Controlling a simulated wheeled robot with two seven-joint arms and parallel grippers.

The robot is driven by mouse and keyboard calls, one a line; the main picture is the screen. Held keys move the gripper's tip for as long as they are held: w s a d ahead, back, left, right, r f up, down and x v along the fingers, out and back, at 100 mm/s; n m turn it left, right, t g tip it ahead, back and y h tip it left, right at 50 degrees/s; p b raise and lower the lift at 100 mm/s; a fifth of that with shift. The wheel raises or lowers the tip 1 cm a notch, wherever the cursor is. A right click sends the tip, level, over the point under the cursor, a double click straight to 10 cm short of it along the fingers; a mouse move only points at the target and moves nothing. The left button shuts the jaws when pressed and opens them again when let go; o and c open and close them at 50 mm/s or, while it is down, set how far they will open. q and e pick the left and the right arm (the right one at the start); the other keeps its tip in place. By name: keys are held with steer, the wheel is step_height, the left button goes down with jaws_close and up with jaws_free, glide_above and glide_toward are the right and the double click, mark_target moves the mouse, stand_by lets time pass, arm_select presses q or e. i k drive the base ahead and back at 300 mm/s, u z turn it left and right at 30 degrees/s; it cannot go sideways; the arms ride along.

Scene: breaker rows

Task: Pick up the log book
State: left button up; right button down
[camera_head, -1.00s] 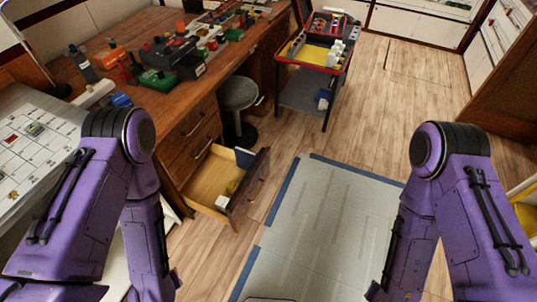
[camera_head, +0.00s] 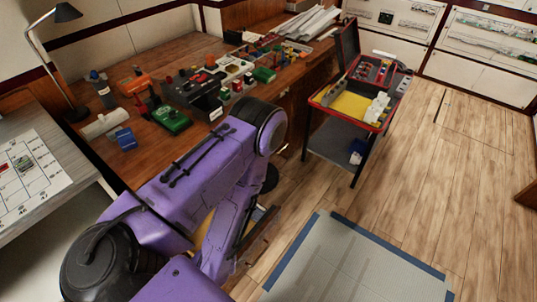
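I cannot identify the log book for certain. A small blue object (camera_head: 124,138) lies on the desk by a pale roll, too small to tell what it is. The open desk drawer (camera_head: 257,240) is mostly hidden behind my purple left arm, with only slivers of it showing, so its contents cannot be made out. My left arm reaches across the lower left and middle, in front of the desk. Its gripper is not in view. My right arm and gripper are not in view.
The wooden desk (camera_head: 180,52) holds a lamp (camera_head: 62,60), a pale roll (camera_head: 102,124), a green-based device (camera_head: 170,118) and several small parts. A red-edged tool cart (camera_head: 336,139) stands right of the desk. A grey mat (camera_head: 340,270) lies on clear wooden floor.

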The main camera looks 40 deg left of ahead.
mark_target(260, 210)
steer(key=u, duration=0.4)
steer(key=i, duration=1)
steer(key=u, duration=0.6)
